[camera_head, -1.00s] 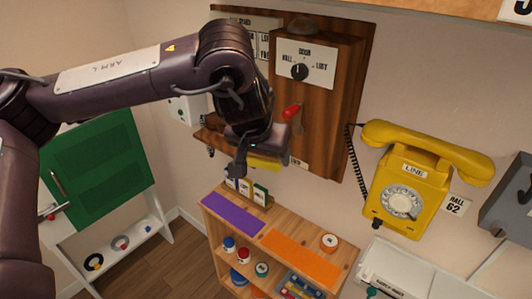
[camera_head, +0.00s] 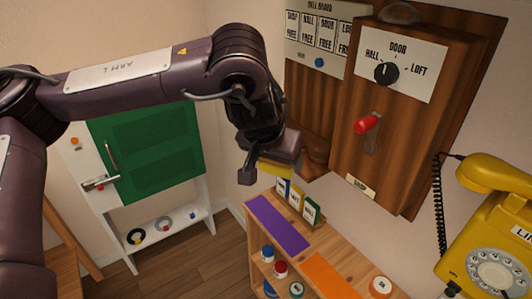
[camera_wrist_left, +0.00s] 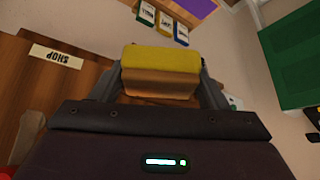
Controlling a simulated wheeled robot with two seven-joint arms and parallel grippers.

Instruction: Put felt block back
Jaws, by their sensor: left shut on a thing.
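The felt block, a wooden block with a yellow felt face (camera_wrist_left: 160,58), is between the two fingers of my left gripper (camera_wrist_left: 160,85) in the left wrist view. The fingers hold it from both sides. In the head view my left gripper (camera_head: 267,168) hangs in front of the wooden wall board, above the low shelf, with a yellow strip of the block (camera_head: 276,169) showing. The rest of the block is hidden there by the gripper. My right gripper is in neither view.
A wooden panel holds a dial (camera_head: 386,73), a red lever (camera_head: 367,123) and a hall board (camera_head: 320,32). The low shelf (camera_head: 257,248) carries purple and orange mats and small cards (camera_head: 311,210). A yellow phone (camera_head: 495,230) is at right, a green door (camera_head: 150,150) at left.

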